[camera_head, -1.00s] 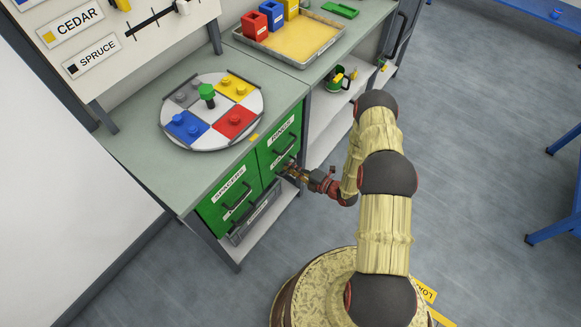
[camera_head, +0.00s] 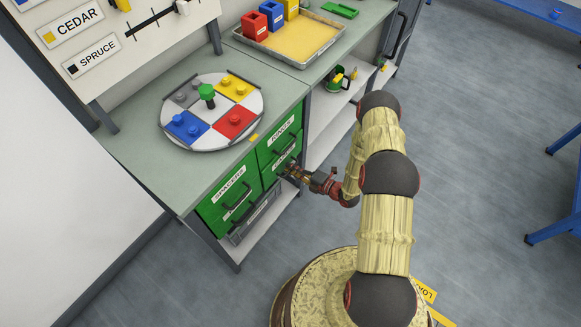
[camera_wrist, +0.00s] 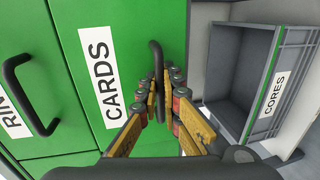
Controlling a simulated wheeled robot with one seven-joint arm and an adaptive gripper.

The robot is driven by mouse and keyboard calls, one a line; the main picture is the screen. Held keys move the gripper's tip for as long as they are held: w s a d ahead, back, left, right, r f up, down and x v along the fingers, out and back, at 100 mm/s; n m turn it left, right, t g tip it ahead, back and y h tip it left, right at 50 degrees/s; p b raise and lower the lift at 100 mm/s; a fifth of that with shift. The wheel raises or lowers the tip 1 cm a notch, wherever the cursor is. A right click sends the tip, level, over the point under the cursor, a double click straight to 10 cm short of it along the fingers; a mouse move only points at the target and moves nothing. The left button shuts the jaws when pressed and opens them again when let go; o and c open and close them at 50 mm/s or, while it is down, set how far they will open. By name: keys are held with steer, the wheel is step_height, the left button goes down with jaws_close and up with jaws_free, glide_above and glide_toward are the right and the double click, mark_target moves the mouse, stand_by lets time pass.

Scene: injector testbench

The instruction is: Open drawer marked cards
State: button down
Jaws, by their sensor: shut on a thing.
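The drawer marked CARDS (camera_wrist: 75,95) has a green front with a white label and a dark bar handle (camera_wrist: 157,65). It shows in the wrist view and, partly hidden by my gripper, as the lower right drawer in the head view (camera_head: 270,177). My gripper (camera_wrist: 158,100) has its fingers on either side of the handle and is shut on it. In the head view my gripper (camera_head: 290,169) is at the drawer front. The front looks flush or nearly so with its neighbour; I cannot tell whether there is a small gap.
Another green drawer (camera_wrist: 25,60), its label cut off at RIN, adjoins it. A round board with coloured bricks (camera_head: 212,110) lies on the bench above. Open floor (camera_head: 465,150) lies to the right.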

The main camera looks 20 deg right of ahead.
steer(key=f+v, duration=0.2)
steer(key=v, duration=0.8)
steer(key=f+p+v, duration=0.1)
steer(key=f+v, duration=0.1)
steer(key=v, duration=0.8)
steer(key=shift+v, duration=0.8)
steer(key=shift+f, duration=0.3)
steer(key=c, duration=2.3)
jaws_free()
steer(key=shift+s, duration=0.15)
steer(key=v, duration=1.2)
